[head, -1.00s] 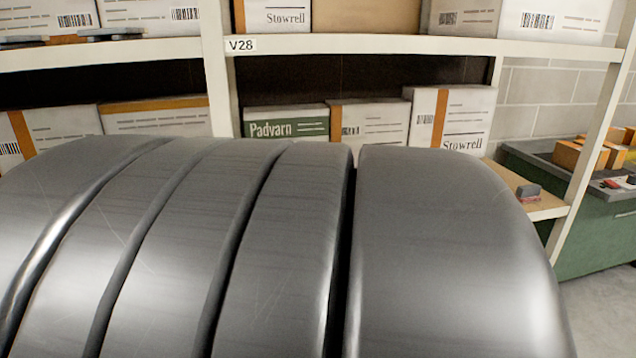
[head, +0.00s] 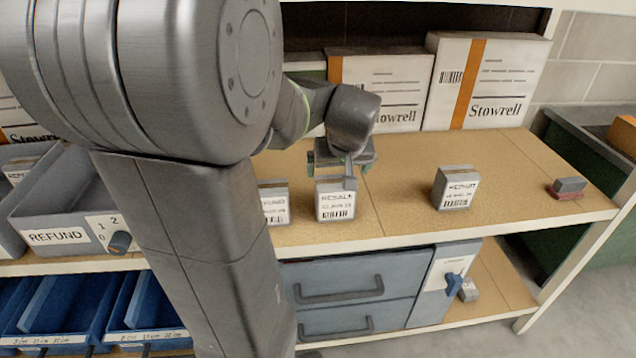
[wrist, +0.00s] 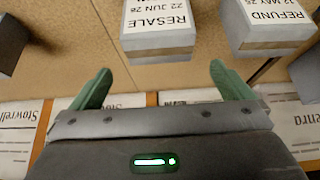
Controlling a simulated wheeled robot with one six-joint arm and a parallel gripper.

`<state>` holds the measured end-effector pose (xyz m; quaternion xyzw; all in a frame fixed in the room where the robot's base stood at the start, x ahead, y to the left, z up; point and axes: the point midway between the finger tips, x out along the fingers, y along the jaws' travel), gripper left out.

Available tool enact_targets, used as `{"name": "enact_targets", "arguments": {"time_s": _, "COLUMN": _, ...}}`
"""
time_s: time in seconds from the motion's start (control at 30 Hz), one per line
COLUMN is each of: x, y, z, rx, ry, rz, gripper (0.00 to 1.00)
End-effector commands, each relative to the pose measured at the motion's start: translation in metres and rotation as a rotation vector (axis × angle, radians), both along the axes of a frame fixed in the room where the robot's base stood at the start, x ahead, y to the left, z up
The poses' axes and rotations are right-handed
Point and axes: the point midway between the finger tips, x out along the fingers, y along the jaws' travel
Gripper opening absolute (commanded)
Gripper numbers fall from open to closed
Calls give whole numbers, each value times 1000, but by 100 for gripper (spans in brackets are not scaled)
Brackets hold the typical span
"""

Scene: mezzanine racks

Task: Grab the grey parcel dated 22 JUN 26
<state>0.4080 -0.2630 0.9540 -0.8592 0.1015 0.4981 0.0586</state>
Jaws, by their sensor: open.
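The parcel labelled RESALE, 22 JUN 26 (wrist: 160,32), shows its label and grey side in the wrist view, upside down. In the head view this parcel (head: 335,206) stands on the wooden shelf near its front edge. My gripper (wrist: 160,75) is open and empty, its green fingers apart, with the parcel just beyond them.
Another grey labelled parcel (head: 457,188) stands to the right on the shelf. A small grey and red item (head: 567,188) lies farther right. Large Stowrell boxes (head: 485,80) line the back. A REFUND bin (head: 60,225) is at left. Blue drawers (head: 345,290) sit below the shelf.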

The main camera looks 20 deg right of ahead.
Motion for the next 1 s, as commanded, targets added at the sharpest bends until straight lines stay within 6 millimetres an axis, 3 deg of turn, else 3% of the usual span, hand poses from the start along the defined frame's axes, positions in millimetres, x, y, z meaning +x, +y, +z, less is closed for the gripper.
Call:
{"name": "enact_targets", "arguments": {"time_s": 0.1, "x": 10, "y": -2, "z": -21, "rx": 2, "ry": 3, "rz": 0, "gripper": 100}}
{"name": "enact_targets", "arguments": {"time_s": 0.43, "x": 23, "y": -5, "z": -44, "rx": 2, "ry": 1, "rz": 0, "gripper": 100}}
{"name": "enact_targets", "arguments": {"time_s": 0.7, "x": 37, "y": -9, "z": -78, "rx": 2, "ry": 1, "rz": 0, "gripper": 100}}
{"name": "enact_targets", "arguments": {"time_s": 1.0, "x": 41, "y": -10, "z": -84, "rx": 0, "ry": -1, "rz": -1, "gripper": 100}}
